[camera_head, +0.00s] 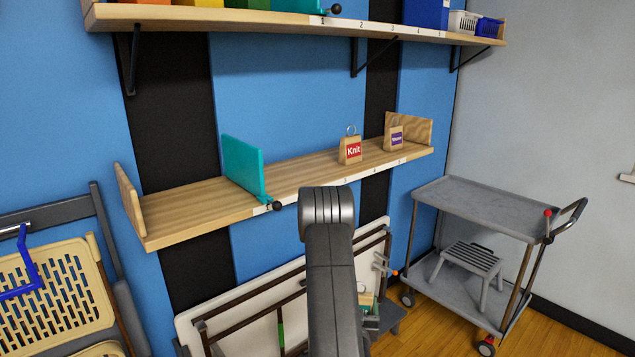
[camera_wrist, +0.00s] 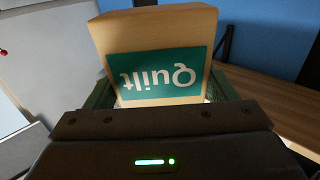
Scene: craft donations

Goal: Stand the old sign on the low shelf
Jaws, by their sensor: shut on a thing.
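My gripper (camera_wrist: 163,92) is shut on a wooden sign block (camera_wrist: 155,32) with a green "Quilt" label, upside down in the wrist view. In the head view, my arm hides most of the gripper; a small part of the wooden block (camera_head: 366,299) shows low beside the arm, below the shelf. The low shelf (camera_head: 190,203) is a light wood board with end panels. A "Knit" sign (camera_head: 351,150) with a ring on top and a purple-labelled sign (camera_head: 395,139) stand on its right half.
A teal divider (camera_head: 241,168) with a black knob stands on the low shelf; bare board lies on both sides. An upper shelf (camera_head: 230,22) holds bins. A grey cart (camera_head: 485,208) stands right, folded chairs (camera_head: 50,285) left, and a folded table (camera_head: 240,305) leans below.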

